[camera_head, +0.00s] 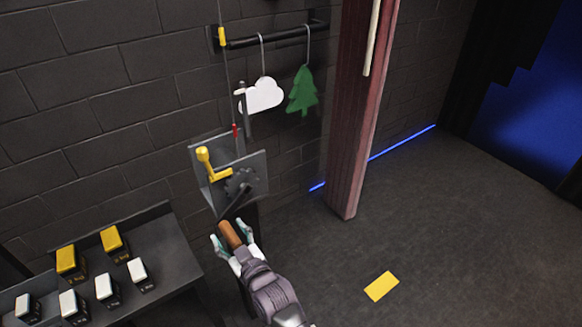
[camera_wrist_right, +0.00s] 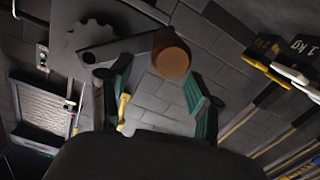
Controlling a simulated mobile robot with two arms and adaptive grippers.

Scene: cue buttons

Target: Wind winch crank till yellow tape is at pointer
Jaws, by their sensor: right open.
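The grey winch (camera_head: 258,165) stands against the wall, with a dark gear (camera_head: 242,182) and a yellow lever (camera_head: 207,160). Its crank arm (camera_head: 236,199) slants down-left to a brown grip (camera_head: 230,235). My right gripper (camera_head: 234,240) is open at this grip, its fingers on either side. In the right wrist view the grip's round end (camera_wrist_right: 171,55) shows just beyond and between the open fingertips (camera_wrist_right: 158,78); contact cannot be told. The yellow tape (camera_head: 221,37) is on the rope (camera_head: 228,80), well above the red pointer (camera_head: 235,131). My left gripper is not in view.
A white cloud (camera_head: 263,96) and a green tree (camera_head: 303,92) hang from a black wall bar (camera_head: 275,37). A reddish post (camera_head: 352,130) stands right of the winch. A dark bench (camera_head: 172,255) with yellow and white weights is at lower left. A yellow card (camera_head: 381,286) lies on open floor.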

